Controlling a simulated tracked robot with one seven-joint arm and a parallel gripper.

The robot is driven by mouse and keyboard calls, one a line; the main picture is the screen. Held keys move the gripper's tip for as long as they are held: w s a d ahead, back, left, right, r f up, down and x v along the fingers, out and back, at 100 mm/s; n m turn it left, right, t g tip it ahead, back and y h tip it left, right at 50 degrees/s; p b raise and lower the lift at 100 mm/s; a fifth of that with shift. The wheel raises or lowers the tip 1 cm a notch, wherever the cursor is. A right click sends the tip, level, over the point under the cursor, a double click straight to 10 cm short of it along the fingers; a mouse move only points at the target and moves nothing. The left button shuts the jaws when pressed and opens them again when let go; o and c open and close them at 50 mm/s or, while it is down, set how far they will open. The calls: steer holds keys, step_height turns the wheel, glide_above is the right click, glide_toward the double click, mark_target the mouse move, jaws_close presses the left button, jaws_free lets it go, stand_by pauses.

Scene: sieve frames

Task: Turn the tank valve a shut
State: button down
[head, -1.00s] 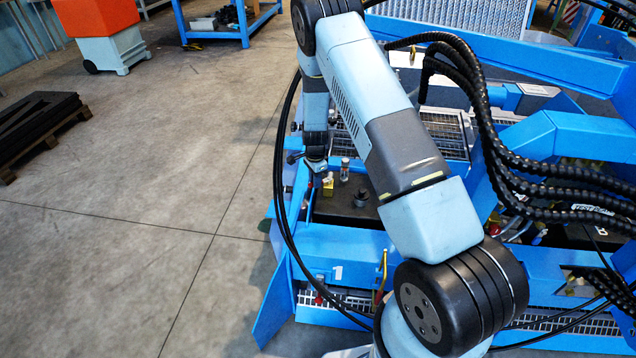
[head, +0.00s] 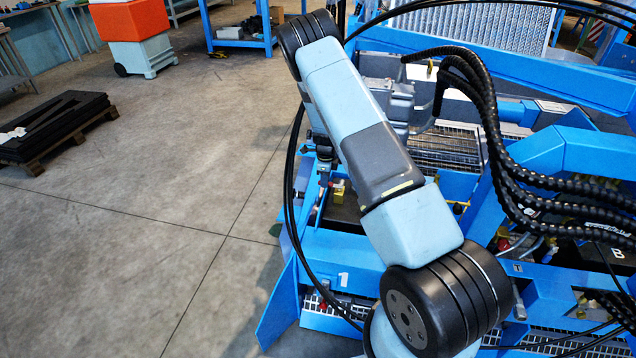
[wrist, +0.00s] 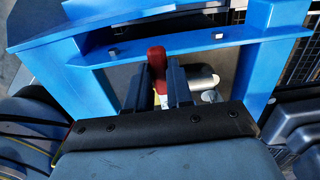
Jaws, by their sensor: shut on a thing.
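A red valve handle (wrist: 157,57) shows in the wrist view, just in front of a blue frame bar. I see no label on it that reads "a". My gripper (wrist: 160,74) is shut on this handle, with one dark finger on each side of it. A silver rounded part (wrist: 203,80) sits just right of the fingers, inside the blue frame opening. The lower part of the handle and the valve body are hidden behind the fingers and wrist. In the head view, my arm covers much of the work spot, and the grip cannot be made out. A brass fitting (head: 338,191) shows beside the arm.
Blue frame beams (head: 335,250) surround the spot closely. Thick black hoses (head: 480,110) run along the right. Open concrete floor (head: 150,220) lies to the left, with a dark pallet stack (head: 55,125) and an orange crate (head: 130,20) farther back.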

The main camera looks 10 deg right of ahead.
steer(key=shift+s+d+f, duration=0.1)
steer(key=shift+s+d, duration=0.05)
steer(key=shift+d, duration=0.15)
steer(key=c, duration=1)
jaws_free()
steer(key=shift+a, duration=0.15)
step_height(320, 180, up, 14)
steer(key=shift+f, duration=0.15)
